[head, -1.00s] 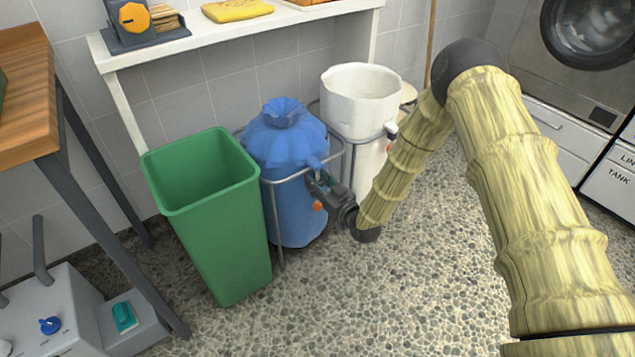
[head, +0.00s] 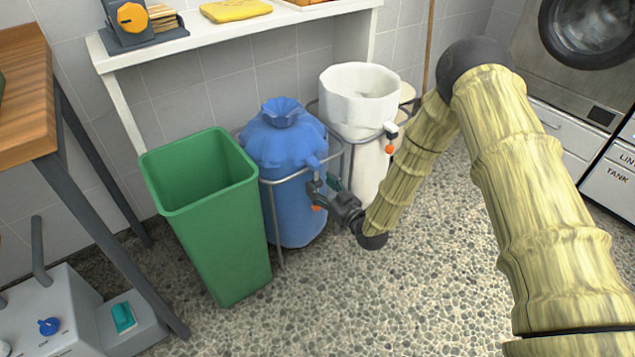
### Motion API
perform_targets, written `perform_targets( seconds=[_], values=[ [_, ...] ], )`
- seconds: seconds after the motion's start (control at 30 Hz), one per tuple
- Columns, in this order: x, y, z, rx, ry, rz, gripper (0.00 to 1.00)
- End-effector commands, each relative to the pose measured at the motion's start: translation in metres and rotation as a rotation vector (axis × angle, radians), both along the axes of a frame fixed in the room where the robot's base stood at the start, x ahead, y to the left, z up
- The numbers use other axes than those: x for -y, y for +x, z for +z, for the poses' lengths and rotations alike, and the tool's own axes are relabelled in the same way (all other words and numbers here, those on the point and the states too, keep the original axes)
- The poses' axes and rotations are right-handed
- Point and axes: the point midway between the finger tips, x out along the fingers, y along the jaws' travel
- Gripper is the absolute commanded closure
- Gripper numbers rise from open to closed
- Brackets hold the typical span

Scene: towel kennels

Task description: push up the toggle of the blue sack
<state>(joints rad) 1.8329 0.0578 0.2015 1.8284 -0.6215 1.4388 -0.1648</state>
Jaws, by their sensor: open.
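The blue sack (head: 285,145) stands gathered at the top inside a metal hoop frame (head: 274,230), between a green bin and a white sack. A small blue tab sticks out on its front right, near the rim. A small orange piece (head: 317,208), which looks like part of its toggle, shows low at the sack's right front. My gripper (head: 324,190) is open, just right of the sack's front and by the orange piece. Its dark fingers overlap the frame and hide part of the toggle area. I cannot tell whether they touch it.
The green bin (head: 215,230) stands close on the left. The white sack (head: 358,105), with its own orange-ended toggle (head: 389,149), stands behind right in a similar frame. A white shelf (head: 235,30) runs above along the wall. The pebbled floor in front is clear.

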Motion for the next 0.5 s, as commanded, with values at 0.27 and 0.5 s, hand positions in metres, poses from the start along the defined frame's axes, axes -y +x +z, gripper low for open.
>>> perform_targets(
  seconds=[0.27, 0.5],
  values=[
    [0.029, -0.039, 0.0, -0.003, 0.0, -0.001, 0.43],
    [0.048, -0.065, 0.0, -0.002, 0.001, -0.001, 0.43]
  ],
)
